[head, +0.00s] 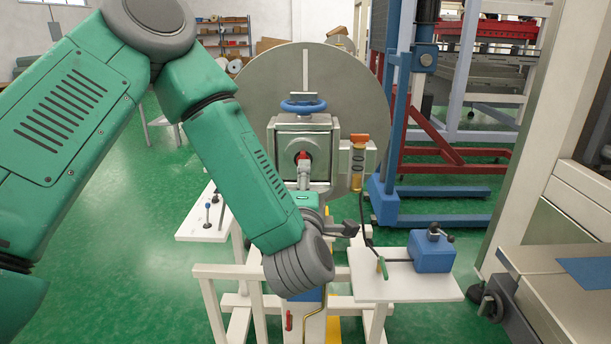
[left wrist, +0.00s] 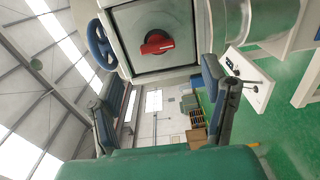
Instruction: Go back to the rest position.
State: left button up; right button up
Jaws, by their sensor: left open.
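My left arm comes in from the left of the head view and reaches across the front of the machine. Its wrist hides most of the gripper there. In the left wrist view my left gripper (left wrist: 160,72) is open, its two dark fingers wide apart with nothing between them. A red rotary switch (left wrist: 157,42) on a grey square plate shows just beyond the fingers, apart from them. In the head view the red switch (head: 302,155) is partly hidden. My right gripper is in neither view.
A blue handwheel (head: 303,105) tops the square housing before a large grey disc (head: 260,85). An amber cylinder (head: 357,167) stands to its right. A white side table (head: 440,290) holds a blue block (head: 431,252). Green floor is open at left.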

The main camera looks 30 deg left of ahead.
pick_arm(q)
jog(key=shift+v, duration=1.1)
jog(key=shift+w+f, duration=0.1)
jog(key=s+d+f+m+g+h+b, duration=0.25)
jog(key=s+f+m, duration=0.2)
jog(key=f, duration=0.55)
jog(key=s+d+f+m+g+h+b, duration=0.1)
jog(key=s+f+m+g+h, duration=0.15)
jog(key=f+m, duration=0.6)
jog(key=s+d+f+m+g+h+b, duration=0.2)
jog(key=s+f+m+h, duration=0.15)
jog(key=f, duration=0.95)
jog(key=s+a+f+m+g+b, duration=0.1)
jog(key=s+f+m+g, duration=0.3)
jog(key=s, duration=0.5)
jog(key=s+a+f+m+g+b, duration=0.1)
jog(key=s+f+m+g, duration=0.2)
jog(key=s+f, duration=0.4)
jog(key=s+m, duration=0.1)
jog(key=s, duration=0.2)
jog(key=shift+s+a+f+g+h, duration=0.3)
jog(key=shift+a+f+g+h, duration=0.05)
jog(key=shift+g, duration=0.05)
